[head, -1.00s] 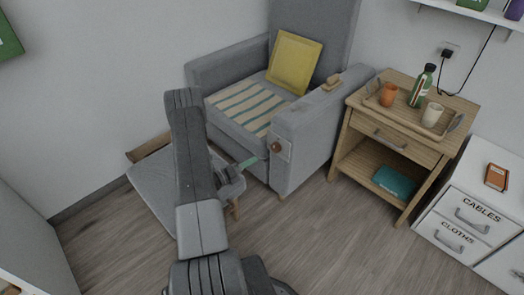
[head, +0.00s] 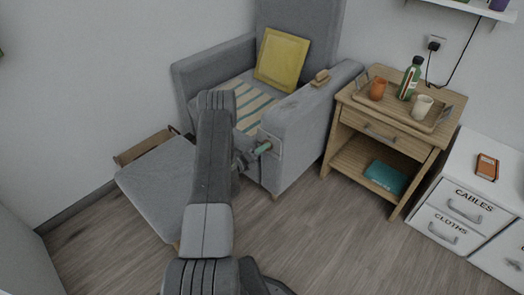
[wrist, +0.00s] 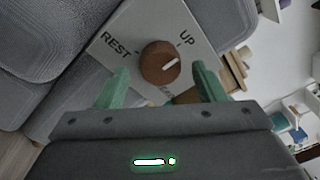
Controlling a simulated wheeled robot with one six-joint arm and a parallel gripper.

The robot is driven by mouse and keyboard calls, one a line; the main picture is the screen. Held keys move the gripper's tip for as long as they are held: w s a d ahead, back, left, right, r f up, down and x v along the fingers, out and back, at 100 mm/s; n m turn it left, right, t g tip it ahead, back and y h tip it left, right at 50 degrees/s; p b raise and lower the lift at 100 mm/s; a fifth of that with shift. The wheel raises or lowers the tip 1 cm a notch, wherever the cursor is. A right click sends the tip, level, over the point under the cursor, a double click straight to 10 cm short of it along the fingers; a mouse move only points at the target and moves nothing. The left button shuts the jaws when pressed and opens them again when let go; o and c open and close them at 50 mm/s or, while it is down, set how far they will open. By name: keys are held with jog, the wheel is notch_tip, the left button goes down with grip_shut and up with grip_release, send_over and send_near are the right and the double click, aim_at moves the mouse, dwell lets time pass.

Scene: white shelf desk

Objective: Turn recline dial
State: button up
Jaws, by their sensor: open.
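The recline dial (wrist: 158,64) is a round brown knob on a pale plate (wrist: 128,38) on the grey armchair's side. Its white pointer line aims right and slightly up in the wrist view, on the UP side. REST is printed at left, UP at upper right; a third label below is partly hidden. My gripper (wrist: 161,78) is open, its green fingertips on either side of the dial's lower part. I cannot tell whether they touch it. In the head view my gripper (head: 262,149) is at the armrest's front, hiding the dial. The armchair (head: 300,118) has its footrest (head: 158,188) extended.
A wooden side table (head: 392,125) with a tray, bottle and cups stands right of the armchair. A white drawer unit (head: 470,205) is at far right. A brown object rests on the armrest. The floor in front is clear.

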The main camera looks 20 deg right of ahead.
jog(key=shift+w+d, duration=0.1)
jog(key=shift+d, duration=0.35)
jog(key=shift+c, duration=0.2)
jog(key=c, duration=0.9)
jog(key=shift+c, duration=0.2)
jog(key=shift+m+b, duration=0.3)
jog(key=shift+b, duration=0.05)
jog(key=shift+r+m+t+y+b, duration=0.1)
jog(key=shift+m+t+y+b, duration=0.25)
jog(key=shift+m+b, duration=2.8)
jog(key=shift+f+m+t+y+b, duration=0.1)
jog(key=shift+m+t+y+b, duration=0.25)
jog(key=shift+m+b, duration=2.75)
jog(key=shift+r+m+t+y+b, duration=0.1)
jog(key=shift+m+t+y+b, duration=0.25)
jog(key=shift+m+b, duration=2.8)
jog(key=m+p, duration=0.2)
jog(key=shift+m, duration=0.4)
